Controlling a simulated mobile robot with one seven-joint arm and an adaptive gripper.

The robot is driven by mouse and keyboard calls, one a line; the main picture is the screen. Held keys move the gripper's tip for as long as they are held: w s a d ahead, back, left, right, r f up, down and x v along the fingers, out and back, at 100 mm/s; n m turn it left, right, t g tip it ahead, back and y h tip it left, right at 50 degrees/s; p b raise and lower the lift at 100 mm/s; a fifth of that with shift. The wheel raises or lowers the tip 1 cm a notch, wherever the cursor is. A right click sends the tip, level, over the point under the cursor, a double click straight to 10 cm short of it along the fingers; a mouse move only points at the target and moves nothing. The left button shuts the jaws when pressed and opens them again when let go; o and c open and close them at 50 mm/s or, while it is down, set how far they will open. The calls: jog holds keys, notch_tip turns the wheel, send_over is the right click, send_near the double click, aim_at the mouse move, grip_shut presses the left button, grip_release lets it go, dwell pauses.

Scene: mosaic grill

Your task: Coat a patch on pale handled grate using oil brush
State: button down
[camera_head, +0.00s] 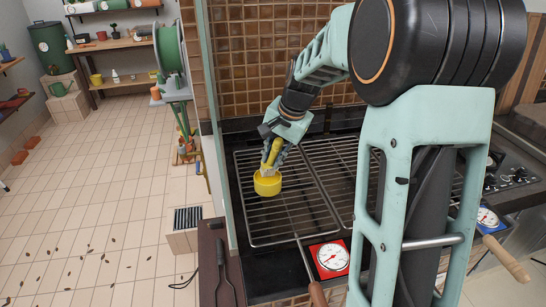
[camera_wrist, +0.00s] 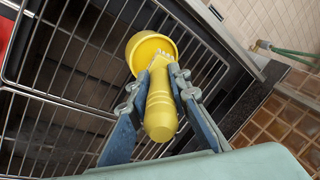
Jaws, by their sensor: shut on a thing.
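My gripper (camera_head: 275,152) is shut on the yellow-handled oil brush (camera_head: 273,153). In the wrist view, the oil brush (camera_wrist: 160,105) lies between the two blue fingers of my gripper (camera_wrist: 158,92), its pale bristles toward a yellow cup (camera_wrist: 149,46). In the head view, the yellow cup (camera_head: 267,186) stands on the left grate, with the brush head at or in its opening; I cannot tell how deep. The left grate (camera_head: 285,228) is a metal wire rack with a wooden handle (camera_head: 317,294) at its front. It also fills much of the wrist view (camera_wrist: 75,75).
A second grate (camera_head: 330,160) lies to the right, partly hidden by my arm. A red-framed dial gauge (camera_head: 330,258) sits in front. Dark tongs (camera_head: 224,272) lie on the left side ledge. The left grate's front part is bare. A tiled wall (camera_head: 265,50) rises behind.

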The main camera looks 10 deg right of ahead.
jog(key=shift+f+b, duration=0.4)
jog(key=shift+f, duration=0.15)
dwell(1.2)
jog(key=shift+r, duration=0.15)
jog(key=shift+r+p, duration=2.65)
jog(key=shift+r, duration=0.8)
jog(key=shift+f, duration=0.1)
